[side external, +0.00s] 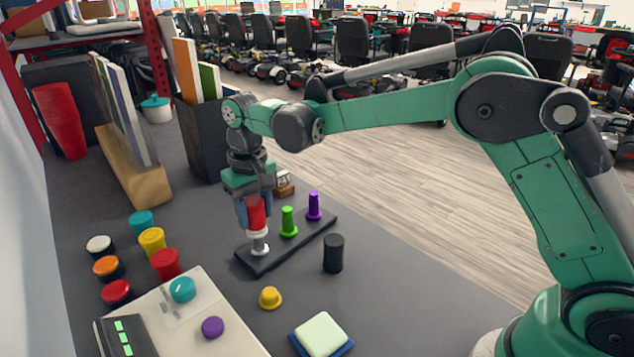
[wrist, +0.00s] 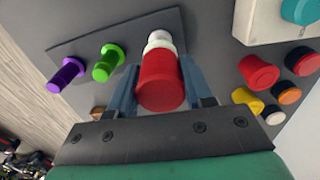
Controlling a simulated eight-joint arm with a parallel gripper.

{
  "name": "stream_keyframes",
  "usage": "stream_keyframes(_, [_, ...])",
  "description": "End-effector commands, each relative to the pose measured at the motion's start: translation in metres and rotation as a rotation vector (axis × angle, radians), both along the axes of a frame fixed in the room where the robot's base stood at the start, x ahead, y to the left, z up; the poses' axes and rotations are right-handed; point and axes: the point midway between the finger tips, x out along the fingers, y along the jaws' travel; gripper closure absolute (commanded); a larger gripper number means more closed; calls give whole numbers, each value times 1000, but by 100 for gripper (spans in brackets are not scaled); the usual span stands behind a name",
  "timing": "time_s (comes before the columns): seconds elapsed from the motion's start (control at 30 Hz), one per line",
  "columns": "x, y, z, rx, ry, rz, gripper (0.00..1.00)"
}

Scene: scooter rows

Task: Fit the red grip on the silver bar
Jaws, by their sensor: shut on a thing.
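My gripper (side external: 256,206) is shut on the red grip (side external: 257,216), one finger on each side of it. In the wrist view, the gripper (wrist: 158,78) also holds the red grip (wrist: 162,86). The red grip stands roughly upright above the silver bar (side external: 260,249), with a pale collar between them. The silver bar stands at the near left end of a dark base plate (side external: 290,251). In the wrist view, pale round parts of the collar and bar show just beyond the grip. I cannot tell whether the grip is around the bar or only over it.
A green peg (side external: 289,222) and a purple peg (side external: 314,207) stand on the same plate, to the right of the gripper. A black ribbed cylinder (side external: 333,253) and a yellow knob (side external: 270,298) stand nearby. Several coloured knobs are at the left.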

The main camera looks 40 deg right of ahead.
Motion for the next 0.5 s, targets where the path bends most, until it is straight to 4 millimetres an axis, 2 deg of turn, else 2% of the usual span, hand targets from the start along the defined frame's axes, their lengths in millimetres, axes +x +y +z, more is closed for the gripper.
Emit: stream_keyframes(0.5, [0, 0, -10, 0, 0, 0, 100])
